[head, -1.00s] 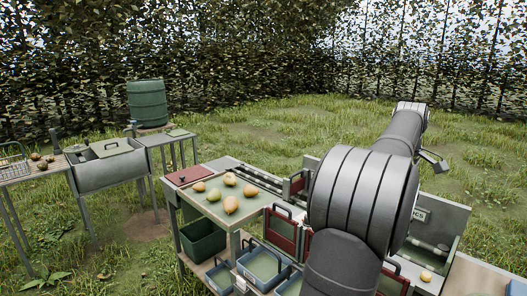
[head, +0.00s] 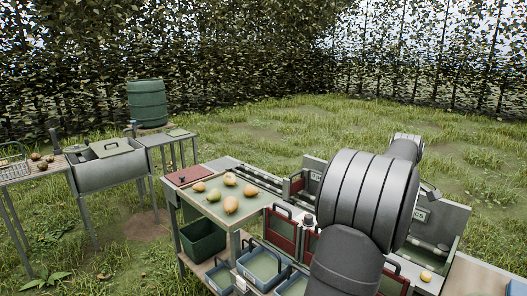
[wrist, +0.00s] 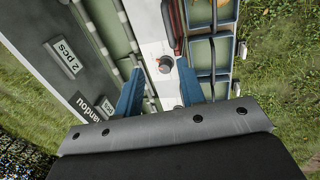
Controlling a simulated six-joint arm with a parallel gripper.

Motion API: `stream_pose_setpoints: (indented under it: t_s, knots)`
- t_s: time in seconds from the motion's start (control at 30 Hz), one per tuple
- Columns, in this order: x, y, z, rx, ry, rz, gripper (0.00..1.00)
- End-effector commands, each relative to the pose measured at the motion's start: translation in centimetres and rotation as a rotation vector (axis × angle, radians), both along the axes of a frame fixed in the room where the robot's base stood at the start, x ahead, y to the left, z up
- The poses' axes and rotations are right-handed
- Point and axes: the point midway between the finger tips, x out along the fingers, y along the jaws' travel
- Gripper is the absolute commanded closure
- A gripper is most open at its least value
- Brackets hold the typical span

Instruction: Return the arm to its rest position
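My arm (head: 365,200) rises at the right of the head view, bent, with its far part reaching away over the sorting station. My gripper shows in the wrist view (wrist: 160,70) with two blue fingers spread apart and nothing between them. In the head view the fingers are mostly hidden behind my arm.
Several pears lie on the green-topped table (head: 212,208) left of my arm. Below are a dark green bin (head: 203,240) and blue trays (head: 262,264). A sink (head: 108,170) and green barrel (head: 147,101) stand farther left. Open grass lies behind the station.

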Motion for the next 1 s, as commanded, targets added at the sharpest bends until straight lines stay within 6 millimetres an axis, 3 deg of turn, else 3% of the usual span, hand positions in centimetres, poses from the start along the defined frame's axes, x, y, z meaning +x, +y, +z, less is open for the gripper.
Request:
stream_pose_setpoints:
  t_s: [0.8, 1.0]
  knots:
    - [0.8, -0.8, -16.5, 0.003, 0.004, 0.000, 0.64]
    - [0.4, -0.3, -12.2, -0.003, -0.004, 0.000, 0.64]
